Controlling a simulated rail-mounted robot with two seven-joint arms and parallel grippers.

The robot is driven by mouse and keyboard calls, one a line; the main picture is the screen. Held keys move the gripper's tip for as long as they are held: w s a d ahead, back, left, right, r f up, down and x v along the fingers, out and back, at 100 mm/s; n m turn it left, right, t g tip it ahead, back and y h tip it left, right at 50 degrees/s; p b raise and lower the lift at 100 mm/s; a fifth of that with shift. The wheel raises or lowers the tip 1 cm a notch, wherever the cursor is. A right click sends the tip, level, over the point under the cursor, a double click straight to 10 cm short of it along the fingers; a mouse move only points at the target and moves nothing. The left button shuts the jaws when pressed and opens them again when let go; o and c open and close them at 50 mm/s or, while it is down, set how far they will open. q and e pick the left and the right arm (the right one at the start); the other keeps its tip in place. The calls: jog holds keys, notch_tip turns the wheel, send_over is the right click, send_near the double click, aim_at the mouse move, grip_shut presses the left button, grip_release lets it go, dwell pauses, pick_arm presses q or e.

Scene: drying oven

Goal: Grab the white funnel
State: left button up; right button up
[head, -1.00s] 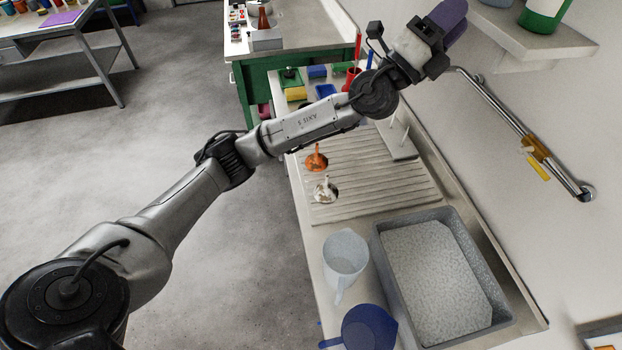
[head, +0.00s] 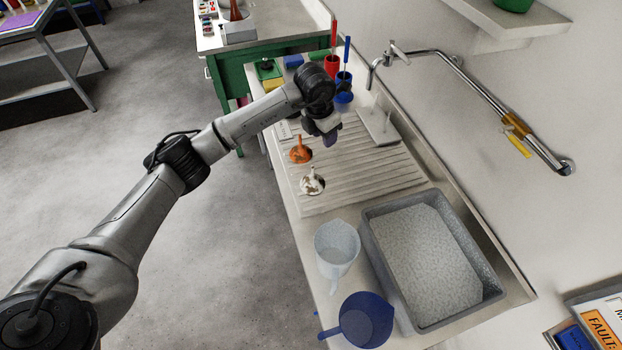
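The white funnel (head: 311,184) sits on the ribbed draining board (head: 370,178), near its left edge, with its narrow stem pointing up. Brownish marks show on its surface. An orange funnel (head: 299,155) stands just behind it. My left gripper (head: 330,138) hangs above the board, pointing down, to the right of the orange funnel and behind and to the right of the white one. It is apart from the white funnel. My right gripper is out of view.
A clear jug (head: 337,245) and a blue jug (head: 366,320) stand in front of the board. A grey tray (head: 489,287) is at the right. A pale stand (head: 379,127) rises at the back of the board. Red (head: 332,66) and blue (head: 343,80) holders stand behind it.

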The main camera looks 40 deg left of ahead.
aim_at(312, 166)
pick_arm(q)
jog(key=shift+n+g+y, duration=0.3)
jog(key=shift+g+y, duration=0.1)
jog(key=shift+g, duration=0.5)
jog(key=s+f, duration=0.1)
jog(key=f, duration=0.5)
jog(key=s+a+f+b, duration=0.1)
jog(key=f, duration=0.2)
jog(key=shift+s+a, duration=0.1)
jog(key=shift+s, duration=0.25)
jog(key=f, duration=0.4)
jog(key=shift+s+f+b, duration=0.1)
jog(key=shift+s+b, duration=0.15)
jog(key=shift+b, duration=0.05)
jog(key=shift+f, duration=0.5)
jog(key=shift+r, duration=0.1)
grip_shut()
